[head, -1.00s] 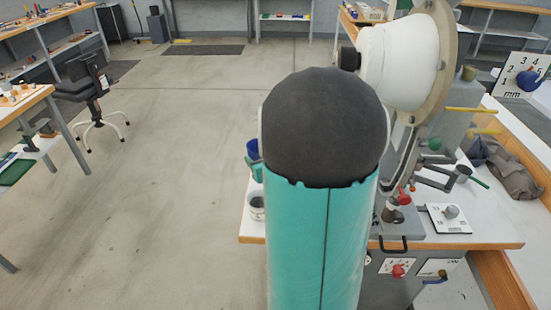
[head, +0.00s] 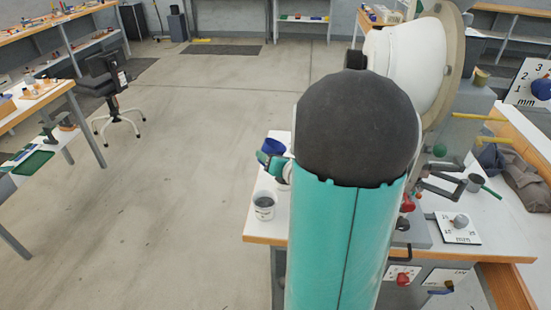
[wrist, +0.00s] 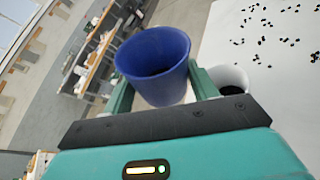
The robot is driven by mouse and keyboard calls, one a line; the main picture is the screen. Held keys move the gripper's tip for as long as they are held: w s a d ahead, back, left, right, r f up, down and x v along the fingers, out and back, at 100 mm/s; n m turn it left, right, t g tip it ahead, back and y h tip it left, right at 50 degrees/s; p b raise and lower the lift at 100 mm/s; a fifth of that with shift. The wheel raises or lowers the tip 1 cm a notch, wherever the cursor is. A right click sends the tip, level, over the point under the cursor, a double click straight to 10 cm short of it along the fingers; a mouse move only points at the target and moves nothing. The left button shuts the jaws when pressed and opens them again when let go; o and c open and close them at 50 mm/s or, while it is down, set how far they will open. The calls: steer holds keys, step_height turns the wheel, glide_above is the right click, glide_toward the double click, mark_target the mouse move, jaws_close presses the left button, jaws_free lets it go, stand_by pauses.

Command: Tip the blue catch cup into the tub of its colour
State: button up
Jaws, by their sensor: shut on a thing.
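The blue catch cup (wrist: 155,55) is between the two teal fingers of my gripper (wrist: 162,88) in the wrist view, with its mouth showing. The fingers are shut on its sides. Its inside is dark, and I cannot make out how much it holds. In the head view the blue cup (head: 273,146) shows left of my arm, above the bench's left end, with my gripper (head: 270,161) partly hidden behind my arm. A white tub (head: 264,205) with dark contents stands on the bench, nearer than the cup. No tub with a clear blue colour shows.
A white container (wrist: 234,80) with dark contents is just right of the cup in the wrist view. Small dark bits (wrist: 265,25) lie scattered on the white surface. The press (head: 455,125) and a small gauge plate (head: 458,228) are on the right. Open floor lies left of the bench.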

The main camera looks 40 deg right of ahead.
steer(key=shift+w+a+r+m+t+y, duration=0.15)
steer(key=shift+m+t+y, duration=0.2)
steer(key=shift+m, duration=0.55)
steer(key=shift+s+f+m+t+y, duration=0.2)
steer(key=shift+m+t+y, duration=0.05)
steer(key=shift+m, duration=0.85)
steer(key=m, duration=0.1)
steer(key=m+t, duration=0.1)
steer(key=m, duration=0.1)
steer(key=shift+d+f+m+y, duration=0.25)
steer(key=shift+d+m+y, duration=0.05)
steer(key=shift+y, duration=0.1)
steer(key=m, duration=0.1)
steer(key=r+m+t, duration=0.1)
steer(key=m, duration=0.1)
steer(key=d+m, duration=0.1)
steer(key=shift+s+d+r+m+t, duration=0.1)
steer(key=shift+s+r+m+t, duration=0.05)
steer(key=shift+s+m+t, duration=0.2)
